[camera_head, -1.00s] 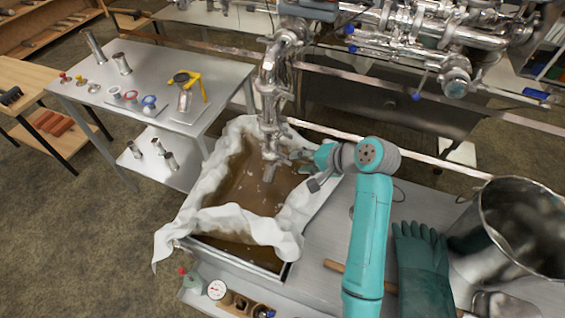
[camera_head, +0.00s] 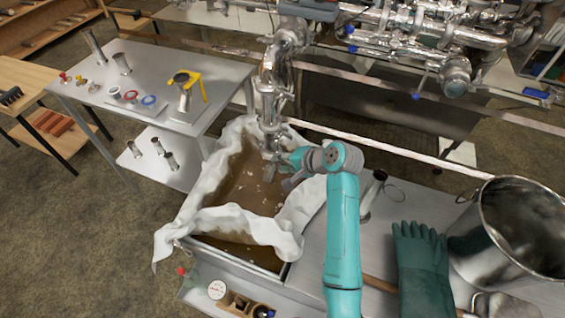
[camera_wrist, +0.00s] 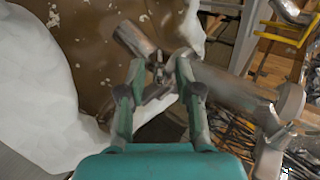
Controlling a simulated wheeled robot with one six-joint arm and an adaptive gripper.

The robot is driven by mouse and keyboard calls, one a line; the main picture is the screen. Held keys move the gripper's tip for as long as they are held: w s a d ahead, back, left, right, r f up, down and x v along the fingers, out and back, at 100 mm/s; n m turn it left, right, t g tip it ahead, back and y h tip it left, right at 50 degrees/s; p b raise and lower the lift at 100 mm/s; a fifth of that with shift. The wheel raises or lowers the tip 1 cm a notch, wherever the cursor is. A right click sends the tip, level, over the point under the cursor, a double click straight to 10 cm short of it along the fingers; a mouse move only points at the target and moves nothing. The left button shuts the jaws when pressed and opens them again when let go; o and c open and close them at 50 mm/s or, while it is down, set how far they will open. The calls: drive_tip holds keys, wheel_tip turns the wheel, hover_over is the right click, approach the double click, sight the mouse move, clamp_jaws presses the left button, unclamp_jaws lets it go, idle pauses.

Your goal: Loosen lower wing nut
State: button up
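A steel pipe (camera_head: 270,95) hangs down over the cloth-lined pan (camera_head: 182,226) of brown liquid. Its lower end (camera_wrist: 132,42) shows in the wrist view, with the rest of the pipe running right behind my fingers. A small metal clamp part, which looks like the lower wing nut (camera_wrist: 158,73), sits between my fingertips. My gripper (camera_wrist: 159,66) has its two teal fingers apart on either side of that part. I cannot tell whether they touch it. In the head view my gripper (camera_head: 282,160) is at the pipe's lower joint, and the nut itself is too small to make out.
A side table (camera_head: 150,85) at the left holds fittings and rings. More steel piping (camera_head: 430,40) crosses the back. White cloth (camera_wrist: 35,90) lies close left of my fingers.

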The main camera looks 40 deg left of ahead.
clamp_jaws()
drive_tip(key=shift+r+h, duration=0.1)
drive_tip(key=shift+h, duration=0.7)
drive_tip(key=shift+o, duration=1.6)
unclamp_jaws()
drive_tip(key=shift+a, duration=0.1)
drive_tip(key=v, duration=1.2)
